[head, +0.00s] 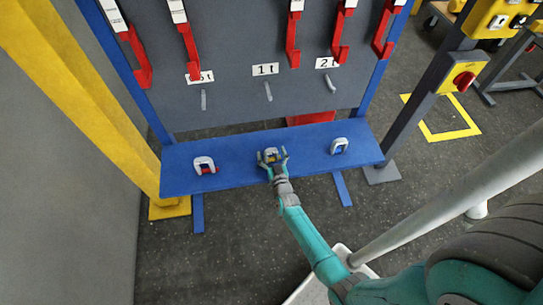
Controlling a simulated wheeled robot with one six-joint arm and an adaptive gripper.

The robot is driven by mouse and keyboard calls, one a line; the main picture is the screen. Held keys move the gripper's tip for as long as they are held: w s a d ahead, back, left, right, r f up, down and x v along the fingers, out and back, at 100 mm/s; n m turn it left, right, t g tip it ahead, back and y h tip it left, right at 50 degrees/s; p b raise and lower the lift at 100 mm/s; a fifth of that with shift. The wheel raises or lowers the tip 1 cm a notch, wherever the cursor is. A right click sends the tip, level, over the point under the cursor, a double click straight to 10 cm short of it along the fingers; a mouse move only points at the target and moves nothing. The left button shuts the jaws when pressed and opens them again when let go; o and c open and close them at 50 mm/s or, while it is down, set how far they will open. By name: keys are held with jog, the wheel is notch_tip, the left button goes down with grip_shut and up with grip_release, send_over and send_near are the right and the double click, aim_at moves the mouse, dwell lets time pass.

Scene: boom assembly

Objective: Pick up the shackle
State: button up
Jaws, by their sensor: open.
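My gripper (271,158) is open over the middle of the blue shelf (230,152). A small grey shackle (271,154) shows between its fingers, partly hidden by them; I cannot tell whether they touch it. A second shackle (202,162), whitish with a red part, lies on the shelf to the left. A third shackle (340,144), whitish with a blue part, lies on the shelf to the right.
Behind the shelf stands a grey board (235,100) with pegs, weight labels (265,69) and red hooks (292,40). A yellow post (90,100) stands at the left. A dark post with a red switch (463,80) stands at the right. The shelf between the shackles is clear.

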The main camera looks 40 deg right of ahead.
jog(key=shift+w+d, duration=0.1)
jog(key=c, duration=1.5)
jog(key=shift+o, duration=0.2)
jog(key=shift+r, duration=0.15)
jog(key=shift+r, duration=4.9)
